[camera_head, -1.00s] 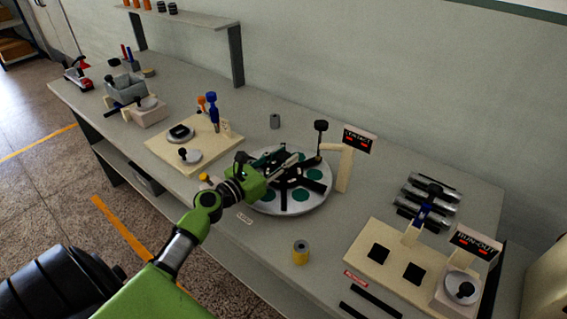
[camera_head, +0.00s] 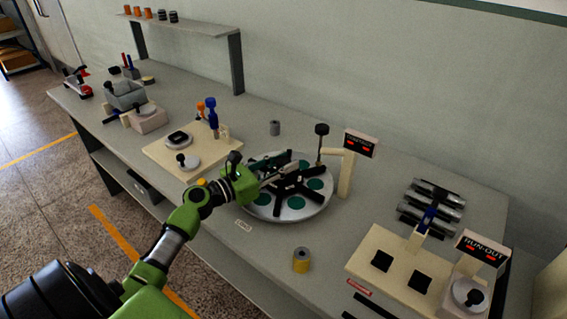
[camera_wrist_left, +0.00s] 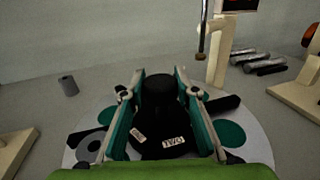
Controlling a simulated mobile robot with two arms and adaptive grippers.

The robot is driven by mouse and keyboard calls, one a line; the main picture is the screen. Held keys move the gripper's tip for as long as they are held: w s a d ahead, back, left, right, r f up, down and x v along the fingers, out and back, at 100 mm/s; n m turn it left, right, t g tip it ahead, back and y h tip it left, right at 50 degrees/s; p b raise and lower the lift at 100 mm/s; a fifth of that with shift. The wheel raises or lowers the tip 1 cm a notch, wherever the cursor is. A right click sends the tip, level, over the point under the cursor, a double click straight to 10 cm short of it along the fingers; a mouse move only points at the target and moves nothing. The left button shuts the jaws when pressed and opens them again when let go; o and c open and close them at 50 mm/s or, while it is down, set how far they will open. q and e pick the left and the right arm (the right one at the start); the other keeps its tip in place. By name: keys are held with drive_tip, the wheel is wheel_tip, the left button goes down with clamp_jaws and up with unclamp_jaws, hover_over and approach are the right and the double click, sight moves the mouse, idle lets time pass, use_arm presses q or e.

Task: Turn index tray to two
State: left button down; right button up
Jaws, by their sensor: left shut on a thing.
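The index tray is a round pale disc (camera_head: 325,200) with green round pads and black spokes. It lies flat on the bench at the middle of the head view; its pale surface also shows in the wrist view (camera_wrist_left: 258,150). My left gripper (camera_head: 285,172) reaches over the tray from the left. In the wrist view its fingers (camera_wrist_left: 160,95) are shut on the tray's black central knob (camera_wrist_left: 160,92), one on each side. A white label (camera_wrist_left: 173,142) that seems to read TWO sits below the knob on the black part. My right gripper is not in view.
A post with a red-lit display (camera_head: 360,144) and a black-topped rod (camera_head: 321,130) stand close behind the tray. The run-out fixture (camera_head: 400,270) is at right, a cream board (camera_head: 160,155) at left.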

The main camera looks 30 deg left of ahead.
use_arm(q)
drive_tip(key=c, duration=1.6)
unclamp_jaws()
drive_tip(key=shift+o, duration=0.2)
drive_tip(key=shift+s, duration=0.1)
drive_tip(key=v, duration=1.2)
drive_tip(key=shift+a+f, duration=0.1)
